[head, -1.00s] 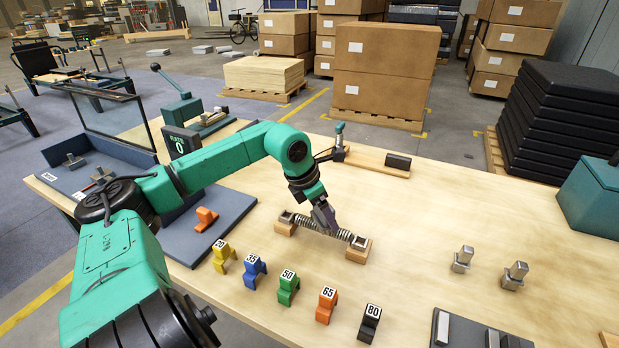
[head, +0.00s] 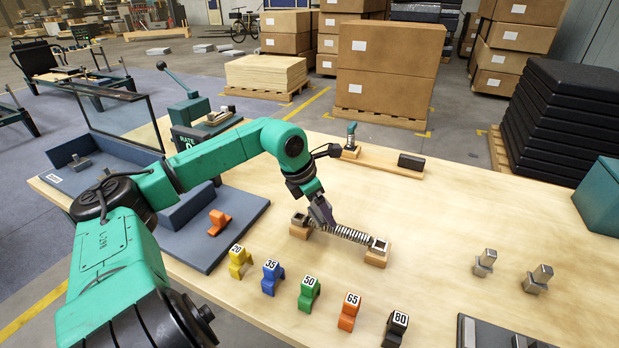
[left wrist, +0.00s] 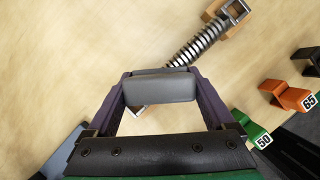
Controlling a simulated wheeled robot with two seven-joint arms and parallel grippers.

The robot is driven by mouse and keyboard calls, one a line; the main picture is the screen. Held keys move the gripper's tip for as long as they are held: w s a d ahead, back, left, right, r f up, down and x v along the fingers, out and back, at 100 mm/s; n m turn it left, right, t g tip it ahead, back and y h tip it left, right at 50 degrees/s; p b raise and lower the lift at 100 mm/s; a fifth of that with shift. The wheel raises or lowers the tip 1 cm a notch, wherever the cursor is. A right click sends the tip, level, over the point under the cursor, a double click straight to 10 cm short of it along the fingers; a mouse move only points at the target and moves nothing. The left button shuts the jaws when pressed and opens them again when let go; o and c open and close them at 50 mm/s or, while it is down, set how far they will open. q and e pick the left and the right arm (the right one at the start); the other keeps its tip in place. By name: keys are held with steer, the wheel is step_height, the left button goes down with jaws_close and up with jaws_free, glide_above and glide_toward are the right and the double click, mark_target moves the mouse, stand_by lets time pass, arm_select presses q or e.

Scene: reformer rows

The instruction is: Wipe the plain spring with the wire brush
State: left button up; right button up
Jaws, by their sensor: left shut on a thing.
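A bare metal spring (head: 350,234) lies across two wooden end blocks, one at its left end (head: 300,229) and one at its right end (head: 376,257). My left gripper (head: 324,222) points down at the left part of the spring. In the left wrist view my left gripper (left wrist: 161,84) is shut on a smooth grey bar, apparently the back of the wire brush (left wrist: 160,90). Its bristles are hidden, so I cannot tell whether they touch the coils. The spring (left wrist: 198,42) runs out beyond it to the upper right. My right gripper is not in view.
Numbered yellow, blue, green, orange and black pieces (head: 309,294) stand in a row nearer me. A wooden board (head: 378,163) with a teal-handled tool and a black block lies behind. Two metal pieces (head: 485,263) stand at right. The tabletop between is clear.

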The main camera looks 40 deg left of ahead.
arm_select(q)
steer(key=shift+s+a+r+p, duration=0.2)
steer(key=shift+a+r+p, duration=0.25)
steer(key=shift+a+r, duration=0.25)
steer(key=r+p, duration=0.1)
steer(key=r, duration=0.1)
steer(key=d+r+p, duration=0.1)
steer(key=shift+w+r, duration=0.1)
steer(key=shift+r, duration=0.25)
steer(key=shift+a+r+p, duration=0.15)
steer(key=shift+r+p, duration=0.2)
steer(key=shift+r, duration=0.3)
steer(key=shift+r+p, duration=0.5)
steer(key=shift+r, duration=0.35)
